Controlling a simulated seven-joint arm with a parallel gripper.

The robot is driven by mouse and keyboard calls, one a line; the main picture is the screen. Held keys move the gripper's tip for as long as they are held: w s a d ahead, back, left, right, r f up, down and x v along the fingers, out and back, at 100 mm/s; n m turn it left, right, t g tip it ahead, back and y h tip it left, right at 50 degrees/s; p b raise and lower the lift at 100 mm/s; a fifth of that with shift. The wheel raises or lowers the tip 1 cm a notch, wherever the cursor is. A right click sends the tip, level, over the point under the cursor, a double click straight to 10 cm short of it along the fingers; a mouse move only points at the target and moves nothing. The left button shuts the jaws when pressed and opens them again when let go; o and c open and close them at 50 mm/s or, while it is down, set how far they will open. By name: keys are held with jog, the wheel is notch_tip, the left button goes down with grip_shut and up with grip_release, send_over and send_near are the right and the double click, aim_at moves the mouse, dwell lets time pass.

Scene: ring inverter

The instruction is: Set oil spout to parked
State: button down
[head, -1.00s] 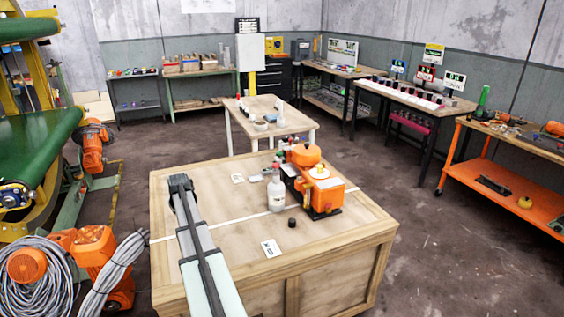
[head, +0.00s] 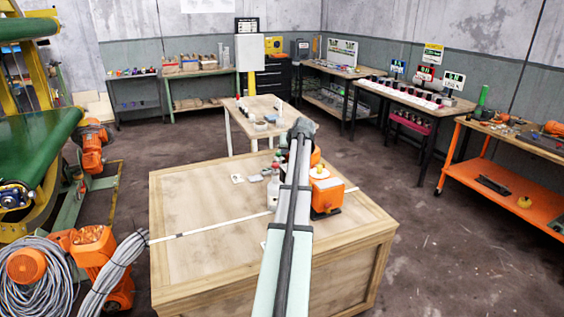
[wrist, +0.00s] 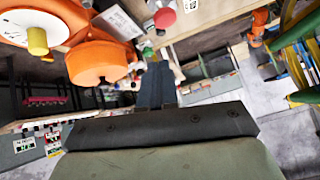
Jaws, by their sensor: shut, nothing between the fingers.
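The orange machine (head: 327,198) stands on the wooden crate table, with a yellow knob (head: 319,169) on top. My arm now hides much of its left side. My gripper (head: 301,126) appears above and beyond the machine in the head view. In the wrist view my gripper (wrist: 155,84) is shut and empty, its fingers close together. An orange rounded part (wrist: 98,64) is left of the fingers, and a yellow knob (wrist: 37,40) on a white disc is farther left. A red round button (wrist: 165,17) is above the fingers. I cannot make out which part is the oil spout.
A white bottle (head: 273,190) stands left of the machine, partly hidden by my arm. Small pale cards (head: 237,178) lie on the crate table (head: 200,260). Its left half is clear. A smaller table (head: 240,118) stands behind, and an orange workbench (head: 505,185) is at right.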

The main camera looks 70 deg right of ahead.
jog(key=s+d+f+m+y, duration=0.2)
jog(key=s+d+y, duration=0.1)
jog(key=s+d, duration=0.25)
jog(key=w+d+f, duration=0.1)
jog(key=w+f, duration=0.6)
jog(key=w, duration=0.2)
jog(key=shift+w+d+f, duration=0.25)
jog(key=shift+w, duration=0.15)
